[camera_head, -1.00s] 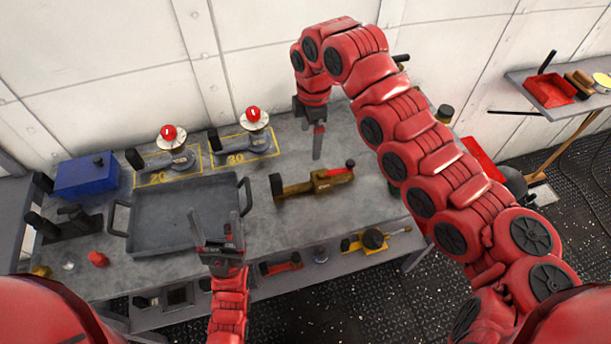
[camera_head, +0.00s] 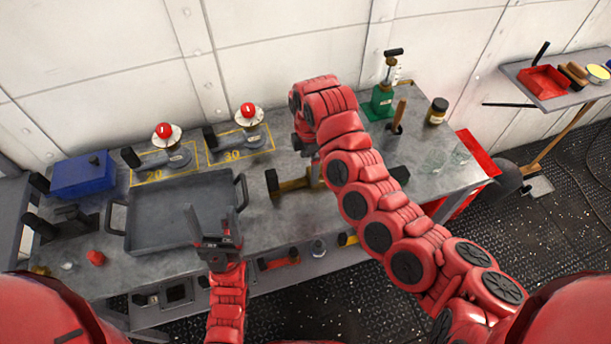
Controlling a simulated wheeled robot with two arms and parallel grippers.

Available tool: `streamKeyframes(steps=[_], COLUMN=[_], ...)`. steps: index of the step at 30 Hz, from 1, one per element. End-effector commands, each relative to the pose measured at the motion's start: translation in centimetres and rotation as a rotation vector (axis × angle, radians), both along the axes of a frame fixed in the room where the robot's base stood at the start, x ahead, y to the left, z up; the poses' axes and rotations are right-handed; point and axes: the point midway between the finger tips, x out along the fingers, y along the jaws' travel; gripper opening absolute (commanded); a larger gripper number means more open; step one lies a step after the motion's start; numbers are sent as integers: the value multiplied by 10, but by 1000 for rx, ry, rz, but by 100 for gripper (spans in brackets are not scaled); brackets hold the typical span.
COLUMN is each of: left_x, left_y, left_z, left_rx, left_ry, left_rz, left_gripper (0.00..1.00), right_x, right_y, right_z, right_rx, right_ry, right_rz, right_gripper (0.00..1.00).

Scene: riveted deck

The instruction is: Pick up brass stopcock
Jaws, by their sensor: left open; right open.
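The brass stopcock (camera_head: 292,186) lies on the grey workbench, right of the tray, with a dark end on its left. Its right part is hidden behind my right arm. My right gripper (camera_head: 314,180) is open and points down at the stopcock's middle; one finger shows against the brass. I cannot tell whether it touches, and the other finger is hidden. My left gripper (camera_head: 213,222) is open and empty, over the tray's front right edge.
A grey tray (camera_head: 165,242) with two handles fills the bench's left middle. Behind it stand two gauges with red tops (camera_head: 163,131) (camera_head: 247,110) on yellow-marked spots. A blue box (camera_head: 83,177) is at the left. A green-based tool (camera_head: 381,104) and a jar (camera_head: 436,111) stand back right.

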Motion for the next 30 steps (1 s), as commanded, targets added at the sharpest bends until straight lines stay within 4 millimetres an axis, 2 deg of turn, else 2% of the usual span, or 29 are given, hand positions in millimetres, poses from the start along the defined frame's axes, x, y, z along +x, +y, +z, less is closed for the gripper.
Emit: streamKeyframes(steps=[5,10,12,15,21,30], left_x=[0,0,0,0,0,0], left_y=[0,0,0,0,0,0], left_z=[9,30,31,33,31,31], left_rx=[0,0,0,0,0,0], left_ry=[1,0,0,1,0,0], left_rz=[0,0,0,0,0,0], left_gripper=[72,72,72,72,72,72], right_x=[-1,-4,-4,-2,-2,-2], right_y=[0,-2,-2,-2,-2,-2], right_z=[-8,-29,-43,-54,-56,-55], right_rx=[2,-1,-3,-1,1,1], right_ry=[2,5,5,0,-2,-2], right_rz=[0,2,3,1,0,0], right_gripper=[100,100,100,100,98,44])
